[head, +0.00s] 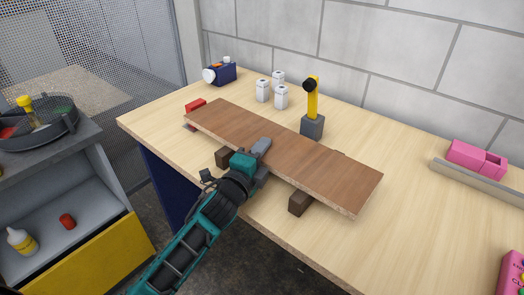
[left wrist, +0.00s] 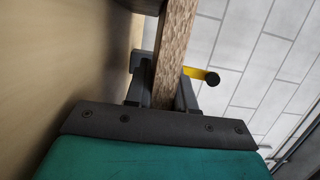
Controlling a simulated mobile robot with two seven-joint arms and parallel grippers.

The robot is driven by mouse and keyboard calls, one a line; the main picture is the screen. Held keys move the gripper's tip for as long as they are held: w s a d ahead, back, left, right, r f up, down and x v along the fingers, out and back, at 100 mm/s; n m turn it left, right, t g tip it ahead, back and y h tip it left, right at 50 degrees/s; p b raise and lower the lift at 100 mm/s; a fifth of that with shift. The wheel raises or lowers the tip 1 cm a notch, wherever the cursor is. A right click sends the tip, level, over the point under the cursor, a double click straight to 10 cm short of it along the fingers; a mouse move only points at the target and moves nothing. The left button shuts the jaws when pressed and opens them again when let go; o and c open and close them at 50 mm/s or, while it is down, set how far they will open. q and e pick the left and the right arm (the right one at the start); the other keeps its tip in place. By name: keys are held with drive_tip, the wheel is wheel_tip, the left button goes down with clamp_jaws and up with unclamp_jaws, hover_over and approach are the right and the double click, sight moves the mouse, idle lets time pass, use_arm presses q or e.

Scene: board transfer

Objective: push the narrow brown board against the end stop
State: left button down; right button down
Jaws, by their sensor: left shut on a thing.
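The narrow brown board (head: 325,173) lies lengthwise near the table's front edge, raised on dark brown blocks (head: 301,203). My left gripper (head: 258,152) is shut on the board's front edge near its middle. In the left wrist view the board (left wrist: 178,40) stands between the two grey fingers. Which thing is the end stop I cannot tell for sure. A small red piece (head: 196,105) sits by the board's left end, and a long grey bar (head: 485,183) lies to the right, apart from the board. My right gripper is out of view.
A yellow post on a grey base (head: 312,126) stands close behind the board. White containers (head: 263,91) and a blue box (head: 221,73) stand farther back. A pink block (head: 476,159) is by the grey bar.

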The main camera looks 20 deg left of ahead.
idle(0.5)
use_arm(q)
drive_tip(key=c, duration=0.9)
unclamp_jaws()
drive_tip(key=s, duration=1.3)
drive_tip(key=shift+a, duration=0.25)
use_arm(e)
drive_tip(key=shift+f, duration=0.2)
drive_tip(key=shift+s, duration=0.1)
